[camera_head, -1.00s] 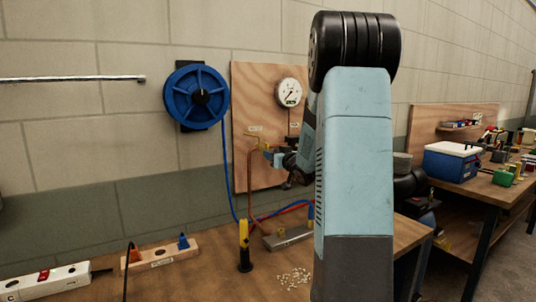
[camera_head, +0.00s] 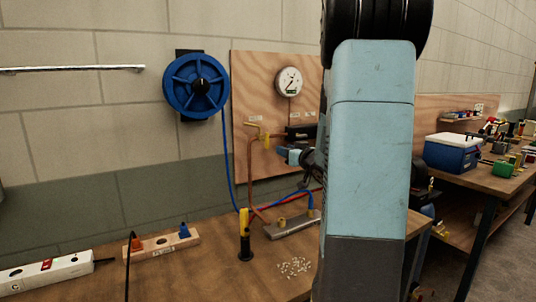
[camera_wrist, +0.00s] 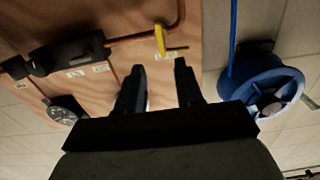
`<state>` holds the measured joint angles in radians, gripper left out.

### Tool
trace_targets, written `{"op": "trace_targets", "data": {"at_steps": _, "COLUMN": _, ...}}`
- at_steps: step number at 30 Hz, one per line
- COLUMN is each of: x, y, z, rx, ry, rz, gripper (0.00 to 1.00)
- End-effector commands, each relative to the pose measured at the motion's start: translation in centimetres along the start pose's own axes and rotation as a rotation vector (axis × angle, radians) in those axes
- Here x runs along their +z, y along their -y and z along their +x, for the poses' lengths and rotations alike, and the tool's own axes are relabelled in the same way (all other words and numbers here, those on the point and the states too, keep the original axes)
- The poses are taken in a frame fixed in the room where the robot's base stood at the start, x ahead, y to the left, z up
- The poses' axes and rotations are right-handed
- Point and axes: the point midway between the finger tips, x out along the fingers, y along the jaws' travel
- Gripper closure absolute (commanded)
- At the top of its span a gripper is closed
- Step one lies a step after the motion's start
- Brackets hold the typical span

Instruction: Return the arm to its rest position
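My arm's large light-blue link (camera_head: 370,150) fills the right middle of the head view. My gripper (camera_head: 284,153) shows left of this link, in front of the wooden wall panel (camera_head: 242,90). In the wrist view my gripper (camera_wrist: 159,66) has two dark fingers standing apart, with nothing between them. A yellow handle (camera_wrist: 160,40) on the copper pipe lies beyond the fingertips. It also shows in the head view (camera_head: 266,141), left of and apart from the gripper.
A gauge (camera_head: 288,81) and a blue hose reel (camera_head: 196,86) hang on the wall. The workbench (camera_head: 200,262) below carries a yellow-and-black tool (camera_head: 244,235), a metal block (camera_head: 292,226), a socket board (camera_head: 162,246) and a power strip (camera_head: 50,276). A blue cooler (camera_head: 452,153) stands on the right bench.

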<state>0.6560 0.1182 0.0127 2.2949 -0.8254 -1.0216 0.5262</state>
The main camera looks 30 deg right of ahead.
Motion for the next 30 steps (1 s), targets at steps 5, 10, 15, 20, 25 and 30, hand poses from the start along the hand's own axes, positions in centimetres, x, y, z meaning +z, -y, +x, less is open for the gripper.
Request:
{"op": "trace_targets", "data": {"at_steps": 5, "x": 0.0, "y": 0.0, "z": 0.0, "rx": 0.0, "ry": 0.0, "rz": 0.0, "gripper": 0.64}}
{"op": "trace_targets", "data": {"at_steps": 10, "x": -0.8, "y": 1.0, "z": -0.1, "rx": 0.035, "ry": 0.031, "rz": -0.021, "gripper": 0.64}}
{"op": "trace_targets", "data": {"at_steps": 15, "x": -2.3, "y": 3.5, "z": -1.1, "rx": 0.131, "ry": 0.129, "rz": -0.066, "gripper": 0.64}}
{"op": "trace_targets", "data": {"at_steps": 20, "x": -3.2, "y": 6.2, "z": -3.4, "rx": 0.218, "ry": 0.25, "rz": -0.088, "gripper": 0.64}}
{"op": "trace_targets", "data": {"at_steps": 25, "x": -3.4, "y": 9.6, "z": -7.1, "rx": 0.277, "ry": 0.392, "rz": -0.086, "gripper": 0.64}}
{"op": "trace_targets", "data": {"at_steps": 30, "x": -2.8, "y": 13.4, "z": -11.8, "rx": 0.292, "ry": 0.546, "rz": -0.064, "gripper": 0.64}}
